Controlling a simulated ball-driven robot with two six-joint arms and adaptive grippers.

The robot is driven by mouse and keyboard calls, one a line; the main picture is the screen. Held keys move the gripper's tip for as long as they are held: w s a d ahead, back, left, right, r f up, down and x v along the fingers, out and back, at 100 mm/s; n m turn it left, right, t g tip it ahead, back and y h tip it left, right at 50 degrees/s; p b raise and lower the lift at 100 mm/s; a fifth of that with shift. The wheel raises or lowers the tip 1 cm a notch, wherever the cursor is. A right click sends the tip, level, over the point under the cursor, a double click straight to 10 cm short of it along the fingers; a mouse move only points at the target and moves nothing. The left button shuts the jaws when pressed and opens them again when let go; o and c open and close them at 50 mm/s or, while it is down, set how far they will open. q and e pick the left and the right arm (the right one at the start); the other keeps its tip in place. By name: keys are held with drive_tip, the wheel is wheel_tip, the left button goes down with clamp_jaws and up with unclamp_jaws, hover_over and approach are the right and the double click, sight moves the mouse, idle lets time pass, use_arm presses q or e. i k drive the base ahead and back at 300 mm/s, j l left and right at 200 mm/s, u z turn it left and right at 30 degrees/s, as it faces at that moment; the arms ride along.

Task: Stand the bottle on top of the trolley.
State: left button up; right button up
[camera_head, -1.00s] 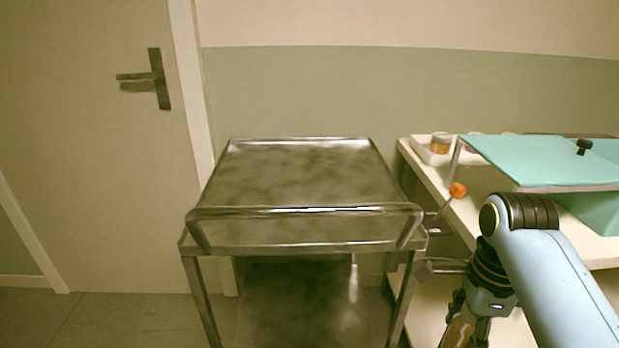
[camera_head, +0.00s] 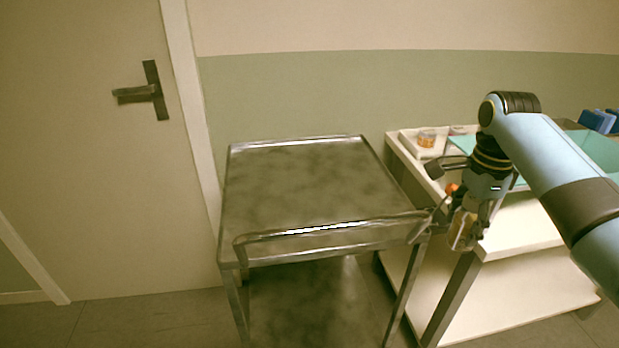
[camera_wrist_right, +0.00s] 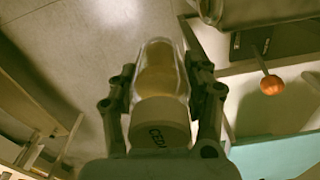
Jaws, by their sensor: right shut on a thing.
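The metal trolley (camera_head: 300,195) stands left of centre in the head view, its top bare, with a push bar along the near edge. My right gripper (camera_head: 469,222) is right of the trolley's near right corner, pointing down. It is shut on the bottle (camera_head: 461,232), which is clear with amber contents. In the right wrist view the bottle (camera_wrist_right: 158,68) sits between the two fingers, with a pale cap (camera_wrist_right: 160,122) whose lettering is only partly visible. Floor shows beyond it. My left gripper is not in view.
A white table (camera_head: 515,225) stands right of the trolley, with a small tray holding an amber jar (camera_head: 427,138) and a teal box lid (camera_head: 590,146). An orange ball on a rod (camera_wrist_right: 271,85) is near my gripper. A door is at the left.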

sight(369, 205)
drive_tip(key=i+j, duration=0.1)
drive_tip(key=i, duration=0.4)
drive_tip(key=i+j, duration=0.1)
drive_tip(key=i, duration=0.4)
